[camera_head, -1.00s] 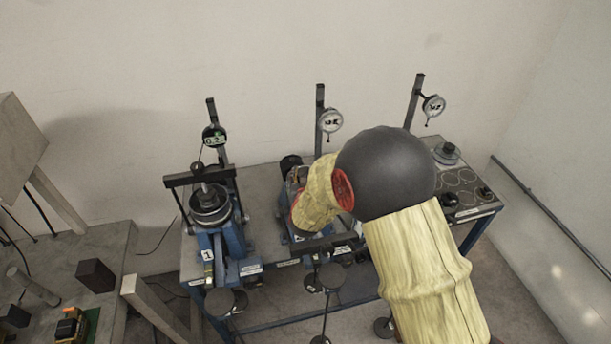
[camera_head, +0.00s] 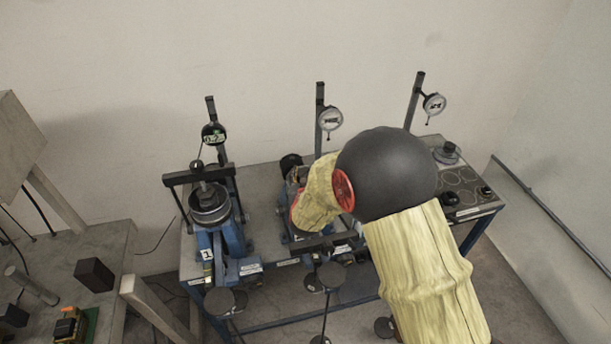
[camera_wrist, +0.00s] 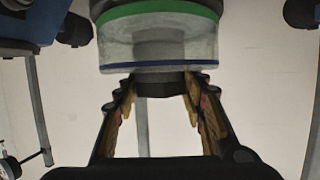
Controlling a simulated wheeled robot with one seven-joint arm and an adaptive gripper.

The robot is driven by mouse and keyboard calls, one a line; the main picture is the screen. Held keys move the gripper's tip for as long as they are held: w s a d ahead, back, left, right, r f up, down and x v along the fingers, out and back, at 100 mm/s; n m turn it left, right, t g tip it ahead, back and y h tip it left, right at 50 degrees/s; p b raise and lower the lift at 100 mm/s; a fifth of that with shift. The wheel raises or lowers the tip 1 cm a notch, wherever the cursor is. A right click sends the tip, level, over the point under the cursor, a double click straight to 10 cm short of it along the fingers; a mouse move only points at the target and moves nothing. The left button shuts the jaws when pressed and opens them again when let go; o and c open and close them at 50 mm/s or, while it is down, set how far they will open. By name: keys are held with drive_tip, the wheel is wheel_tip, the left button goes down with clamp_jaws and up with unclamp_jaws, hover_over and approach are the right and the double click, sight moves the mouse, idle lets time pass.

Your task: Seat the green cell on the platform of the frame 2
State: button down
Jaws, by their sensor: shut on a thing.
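My gripper (camera_wrist: 164,105) is shut on the dark knob of a clear round cell (camera_wrist: 175,45) in the wrist view. In the head view my arm covers the gripper and the cell. The middle frame (camera_head: 319,125), likely frame 2, has its post and round dial in sight behind my arm. Its platform is hidden, so I cannot tell whether the cell touches it.
A third post (camera_head: 414,100) with a dial stands at the right. A tray (camera_head: 465,190) with marked circles holds several dark pieces at the table's right end.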

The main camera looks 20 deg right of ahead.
drive_tip(key=shift+r, duration=0.1)
drive_tip(key=c, duration=1.4)
unclamp_jaws()
drive_tip(key=o, duration=0.4)
drive_tip(key=shift+s+f, duration=0.1)
drive_tip(key=shift+f, duration=0.2)
drive_tip(key=v, duration=1.2)
drive_tip(key=shift+r, duration=0.2)
